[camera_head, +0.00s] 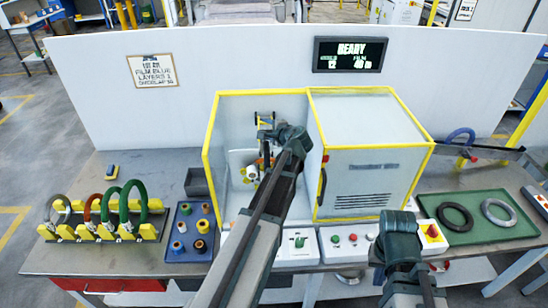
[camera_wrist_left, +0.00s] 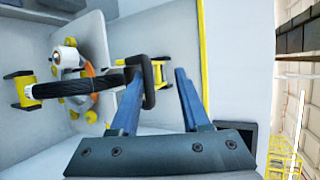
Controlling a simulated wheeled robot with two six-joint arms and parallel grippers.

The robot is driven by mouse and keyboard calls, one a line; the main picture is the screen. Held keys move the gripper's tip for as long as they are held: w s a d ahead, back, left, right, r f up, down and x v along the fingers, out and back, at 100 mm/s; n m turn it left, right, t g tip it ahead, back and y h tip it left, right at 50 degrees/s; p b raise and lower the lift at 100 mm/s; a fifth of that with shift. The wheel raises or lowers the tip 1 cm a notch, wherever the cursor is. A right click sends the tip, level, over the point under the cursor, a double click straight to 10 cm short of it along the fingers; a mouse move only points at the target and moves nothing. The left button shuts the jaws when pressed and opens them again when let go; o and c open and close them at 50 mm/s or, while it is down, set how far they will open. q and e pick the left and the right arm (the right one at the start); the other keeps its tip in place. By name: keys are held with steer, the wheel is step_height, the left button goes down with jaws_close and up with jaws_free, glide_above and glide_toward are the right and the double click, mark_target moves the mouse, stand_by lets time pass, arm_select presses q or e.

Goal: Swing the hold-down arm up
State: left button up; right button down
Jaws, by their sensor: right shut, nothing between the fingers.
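The hold-down arm (camera_wrist_left: 85,87) is a black bar with a dark loop-shaped end. In the left wrist view it lies roughly level across the machine's inside, its left end at a yellow-and-black bracket. My left gripper (camera_wrist_left: 160,72) is open, its two blue fingers pointing at the loop end. That end lies at the left finger and partly in the gap; whether it touches is unclear. In the head view my left gripper (camera_head: 265,128) reaches into the open front of the yellow-framed machine (camera_head: 318,150). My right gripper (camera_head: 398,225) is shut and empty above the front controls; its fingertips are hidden.
Behind the bar are a white roll (camera_wrist_left: 68,55) and yellow rollers around an orange part. A closed panel (camera_head: 365,180) covers the machine's right half. A coil rack (camera_head: 105,225) and spool tray (camera_head: 192,230) stand left, a green tray (camera_head: 480,215) with rings right.

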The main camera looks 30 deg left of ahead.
arm_select(q)
steer(key=f+b, duration=0.1)
steer(key=b, duration=0.2)
steer(key=s+f+t+y+b, duration=0.1)
steer(key=f+b, duration=0.1)
steer(key=b, duration=0.1)
steer(key=f+y+b, duration=0.1)
steer(key=f+b, duration=0.1)
steer(key=shift+s+d+f+n+t+b, duration=0.15)
steer(key=shift+d+f+n+t+b, duration=0.15)
steer(key=shift+d+n+b, duration=0.1)
steer(key=shift+r+p+v, duration=0.2)
steer(key=shift+p+v, duration=0.15)
steer(key=shift+v, duration=1)
steer(key=shift+r+p+v, duration=0.2)
steer(key=shift+p+v, duration=0.15)
steer(key=shift+v, duration=0.95)
steer(key=s+d+f+n+g+h, duration=0.2)
steer(key=s+d+f+h, duration=0.1)
steer(key=s+d+f, duration=0.4)
steer(key=s+d+f+n+g+h, duration=0.25)
steer(key=d+f, duration=0.25)
steer(key=d, duration=0.3)
steer(key=s+d+f+g+h, duration=0.2)
steer(key=s+d+f+h, duration=0.1)
steer(key=s+d, duration=0.4)
steer(key=s+d+f+g+h, duration=0.3)
steer(key=s+d, duration=0.4)
steer(key=d, duration=0.3)
steer(key=shift+s, duration=0.25)
